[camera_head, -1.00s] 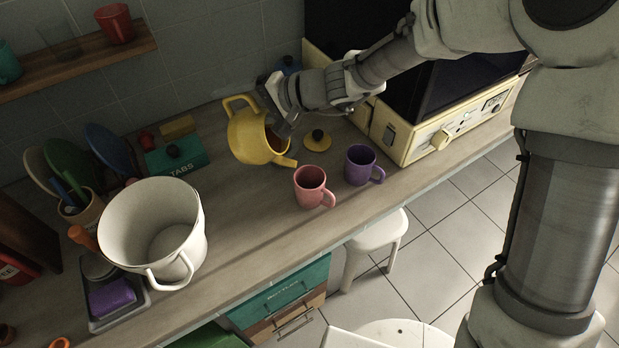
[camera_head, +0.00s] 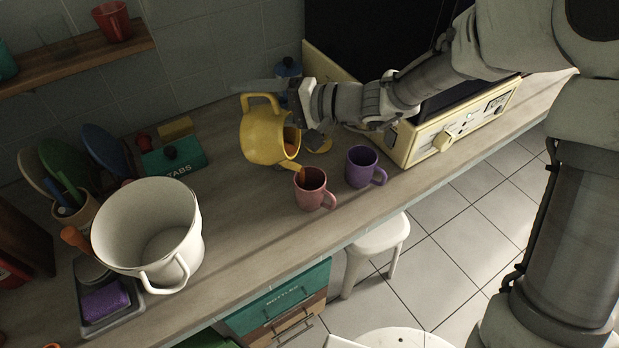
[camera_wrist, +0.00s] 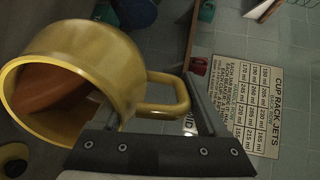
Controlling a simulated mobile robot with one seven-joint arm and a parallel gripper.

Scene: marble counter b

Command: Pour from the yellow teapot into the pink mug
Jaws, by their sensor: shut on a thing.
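The yellow teapot (camera_head: 262,137) is in the air, tilted with its spout down towards the pink mug (camera_head: 311,190). Orange-brown liquid shows at the spout tip, just above the mug's rim. The mug stands upright on the counter. In the wrist view the lidless teapot (camera_wrist: 105,62) shows orange-brown liquid inside, slanted towards its open rim. My gripper (camera_head: 285,97) is shut on the teapot's handle (camera_wrist: 170,93). The gripper hides part of the handle and the teapot's right side in the head view.
A purple mug (camera_head: 362,167) stands close right of the pink mug. The yellow lid (camera_head: 318,142) lies behind them, near the cream oven (camera_head: 440,140). A big white pot (camera_head: 150,225) stands at left. The counter between pot and pink mug is clear.

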